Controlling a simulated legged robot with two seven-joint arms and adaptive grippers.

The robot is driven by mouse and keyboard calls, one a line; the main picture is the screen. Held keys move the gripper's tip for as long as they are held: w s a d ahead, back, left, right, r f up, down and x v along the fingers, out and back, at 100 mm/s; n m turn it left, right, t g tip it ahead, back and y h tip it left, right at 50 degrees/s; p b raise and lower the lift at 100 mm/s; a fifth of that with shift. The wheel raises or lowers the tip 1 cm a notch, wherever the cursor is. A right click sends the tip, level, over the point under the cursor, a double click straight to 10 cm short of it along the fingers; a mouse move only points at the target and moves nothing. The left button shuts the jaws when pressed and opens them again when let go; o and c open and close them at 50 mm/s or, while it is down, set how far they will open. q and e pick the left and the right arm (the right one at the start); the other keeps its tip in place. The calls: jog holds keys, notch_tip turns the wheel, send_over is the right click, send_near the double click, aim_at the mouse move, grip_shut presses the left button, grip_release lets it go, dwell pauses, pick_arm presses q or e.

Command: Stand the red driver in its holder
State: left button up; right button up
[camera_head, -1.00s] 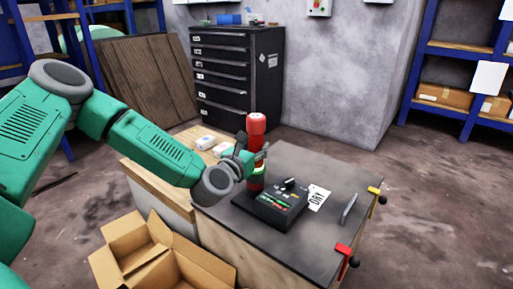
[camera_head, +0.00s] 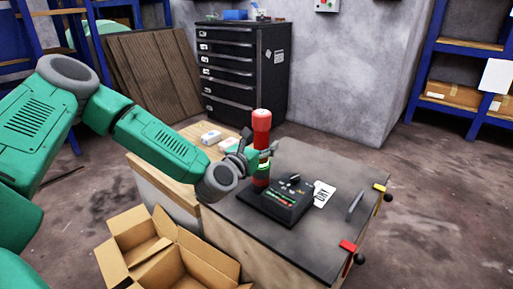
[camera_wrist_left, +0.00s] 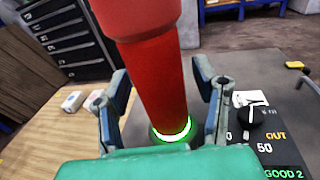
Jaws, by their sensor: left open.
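The red driver (camera_head: 261,125) stands upright at the back left of a black tester box (camera_head: 286,207) on the bench. In the left wrist view the driver (camera_wrist_left: 158,75) rises through the middle, with a glowing green ring (camera_wrist_left: 172,132) around its foot; its top is cut off by the frame. My left gripper (camera_head: 258,156) is open, with one finger on each side of the driver. In the wrist view the fingers of this gripper (camera_wrist_left: 165,85) stand apart from the red shaft, with gaps visible. The holder's inside is hidden. My right gripper is out of view.
A white card (camera_head: 324,194) lies right of the tester box, near a grey upright plate (camera_head: 355,201). Red (camera_head: 348,245) and yellow (camera_head: 380,187) clamps sit on the bench edge. An open cardboard box (camera_head: 165,254) stands in front; a black drawer cabinet (camera_head: 240,75) stands behind.

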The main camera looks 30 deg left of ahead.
pick_arm(q)
jog(key=s+d, duration=0.1)
jog(key=s, duration=1.1)
jog(key=s+d+f+m+g+h, duration=0.1)
jog(key=d+f+m, duration=0.2)
jog(key=s+d+f+m+g+h, duration=0.1)
jog(key=d+f+m+h, duration=0.1)
jog(key=d+f+m, duration=0.1)
jog(key=s+d+f+m+g+h, duration=0.1)
jog(key=d+f+m+g, duration=0.1)
jog(key=d+f+m, duration=0.1)
jog(key=shift+d+f+m, duration=0.15)
jog(key=shift+m, duration=0.35)
jog(key=s+d+f+m+g+h, duration=0.2)
jog(key=s+d+f+m+g, duration=0.2)
jog(key=s+f+m, duration=0.35)
jog(key=s+a+f+m+g+y, duration=0.25)
jog(key=s+f+m+g, duration=0.3)
jog(key=s+m, duration=0.35)
jog(key=s+a+f+m+g+y, duration=0.2)
jog(key=s+a+f+m+g, duration=0.15)
jog(key=s+f+m, duration=0.55)
notch_tip(320, 180, up, 21)
jog(key=w+m+p, duration=0.1)
jog(key=m+p, duration=0.1)
jog(key=p, duration=1.5)
jog(key=shift+d+f+p, duration=0.15)
jog(key=shift+d+p, duration=0.15)
jog(key=shift+d, duration=0.1)
